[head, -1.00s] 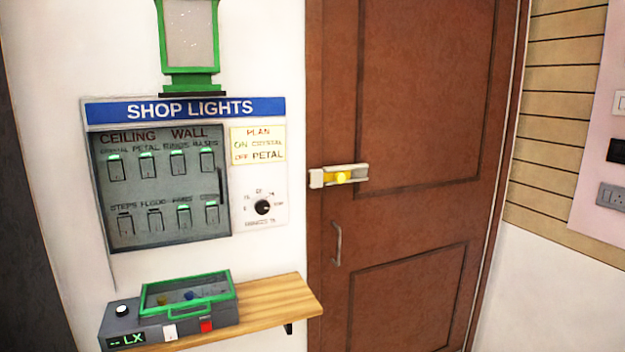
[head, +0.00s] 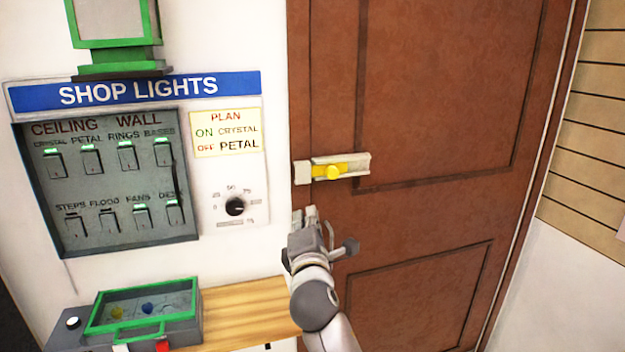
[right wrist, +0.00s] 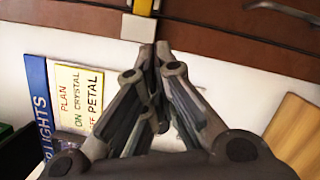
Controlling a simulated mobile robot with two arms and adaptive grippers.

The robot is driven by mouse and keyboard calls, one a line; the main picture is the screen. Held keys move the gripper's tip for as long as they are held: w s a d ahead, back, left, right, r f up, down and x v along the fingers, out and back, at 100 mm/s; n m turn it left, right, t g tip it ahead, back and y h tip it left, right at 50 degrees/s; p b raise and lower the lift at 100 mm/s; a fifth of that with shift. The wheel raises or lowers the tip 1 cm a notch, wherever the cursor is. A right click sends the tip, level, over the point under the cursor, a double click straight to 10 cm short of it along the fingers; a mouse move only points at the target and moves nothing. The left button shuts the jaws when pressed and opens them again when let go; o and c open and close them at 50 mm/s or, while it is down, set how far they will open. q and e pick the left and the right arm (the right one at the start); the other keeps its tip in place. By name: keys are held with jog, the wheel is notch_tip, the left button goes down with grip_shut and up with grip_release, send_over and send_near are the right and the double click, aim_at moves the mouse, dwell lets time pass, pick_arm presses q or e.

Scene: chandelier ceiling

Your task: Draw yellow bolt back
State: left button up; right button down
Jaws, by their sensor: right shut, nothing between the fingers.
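The yellow bolt (head: 333,173) sits in a pale metal housing (head: 362,163) on the brown door. Its round yellow knob is near the middle, and its yellow bar runs left up to the pale keeper (head: 302,172) at the door's left edge. My right gripper (head: 306,212) is shut and empty, just below the keeper and apart from the bolt. In the right wrist view, the closed fingertips (right wrist: 154,48) point up toward the bolt, and a bit of yellow bolt (right wrist: 143,6) shows at the top edge. My left gripper is out of view.
The door's pull handle (right wrist: 285,11) is close by, mostly hidden behind my right gripper in the head view. Left are the switch panel (head: 105,185) and a dial (head: 235,206). Below, a wooden shelf (head: 245,308) holds a green-lidded box (head: 145,310).

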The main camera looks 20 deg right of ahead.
jog(key=p, duration=0.5)
send_near(315, 175)
jog(key=x, duration=0.5)
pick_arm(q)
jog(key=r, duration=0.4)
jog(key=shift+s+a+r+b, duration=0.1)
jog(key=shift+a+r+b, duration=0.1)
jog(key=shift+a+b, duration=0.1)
pick_arm(e)
jog(key=shift+w+d+f, duration=0.15)
jog(key=shift+w+f, duration=0.05)
jog(key=shift+f, duration=0.1)
